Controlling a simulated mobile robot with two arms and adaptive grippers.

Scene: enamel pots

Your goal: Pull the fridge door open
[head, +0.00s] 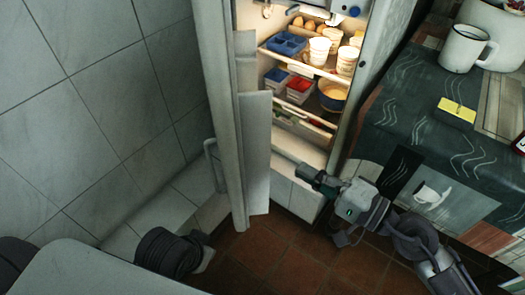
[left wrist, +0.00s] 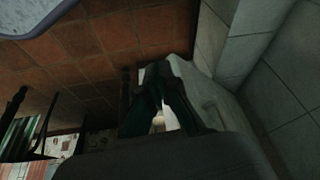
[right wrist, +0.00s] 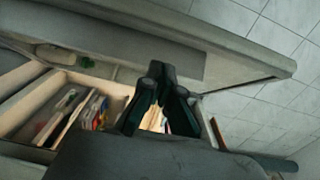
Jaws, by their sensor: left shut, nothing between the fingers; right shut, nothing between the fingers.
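The white fridge door (head: 222,110) stands wide open in the head view, swung toward me. Its inner side with pale bins (head: 256,150) faces right, and its bar handle (head: 212,165) is on the left, outer side. The lit fridge interior (head: 312,145) is exposed. My right gripper (head: 306,171) is shut and empty in front of the fridge's lower part, on the inner side of the door and apart from the handle. The right wrist view shows its closed fingers (right wrist: 167,82) below the door. My left gripper (left wrist: 160,100) is shut and empty, low over the floor; its fingertips are unclear in the head view.
The fridge shelves hold cups, a blue tray (head: 286,43) and a bowl (head: 333,95). A counter (head: 420,110) with a white mug (head: 466,47) and a yellow sponge (head: 456,112) stands at right. A tiled wall (head: 90,100) is at left. Brown floor tiles (head: 270,250) lie below.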

